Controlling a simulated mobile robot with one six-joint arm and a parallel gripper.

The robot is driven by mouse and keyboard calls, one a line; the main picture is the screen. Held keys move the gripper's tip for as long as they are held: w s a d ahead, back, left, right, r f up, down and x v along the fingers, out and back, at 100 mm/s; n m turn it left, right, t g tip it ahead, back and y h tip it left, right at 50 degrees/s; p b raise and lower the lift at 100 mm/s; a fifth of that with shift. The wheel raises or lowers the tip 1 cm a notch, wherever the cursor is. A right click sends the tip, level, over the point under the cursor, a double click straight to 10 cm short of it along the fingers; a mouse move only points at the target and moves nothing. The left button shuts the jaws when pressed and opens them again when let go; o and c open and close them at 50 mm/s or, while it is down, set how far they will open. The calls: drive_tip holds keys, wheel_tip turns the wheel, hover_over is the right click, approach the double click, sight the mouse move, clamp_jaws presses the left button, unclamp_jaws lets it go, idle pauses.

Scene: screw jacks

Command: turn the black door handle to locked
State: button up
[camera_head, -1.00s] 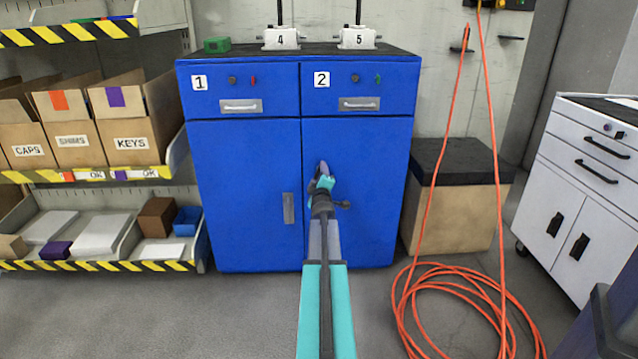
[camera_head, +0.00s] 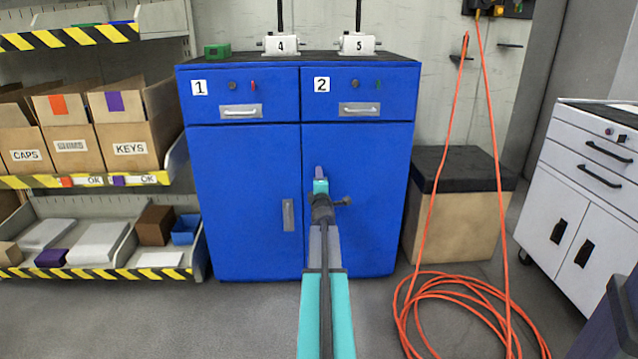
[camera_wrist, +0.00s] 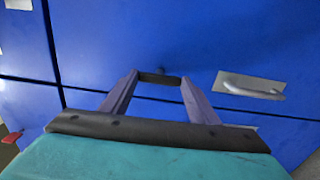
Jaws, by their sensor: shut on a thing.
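The black door handle (camera_wrist: 158,78) is a short dark bar on the blue cabinet's right door (camera_head: 375,200). In the wrist view it lies crosswise between the tips of my gripper's two purple-grey fingers (camera_wrist: 158,82), which are shut on it. A small round dark part shows just behind the bar. In the head view my gripper (camera_head: 320,176) reaches the upper left part of the right door, and it hides the black handle there. I cannot tell from the bar alone whether it stands at locked.
A silver pull handle (camera_wrist: 250,86) is beside the gripper in the wrist view. The left door has a silver pull (camera_head: 288,215). Shelves with boxes (camera_head: 130,130) stand left, a black-topped box (camera_head: 455,205) right. An orange hose (camera_head: 460,315) lies coiled on the floor.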

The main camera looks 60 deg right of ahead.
drive_tip(key=shift+w, duration=0.1)
drive_tip(key=o, duration=1)
drive_tip(key=shift+o, duration=0.2)
drive_tip(key=p+v, duration=0.1)
drive_tip(key=v, duration=1.3)
drive_tip(key=shift+w+r, duration=0.15)
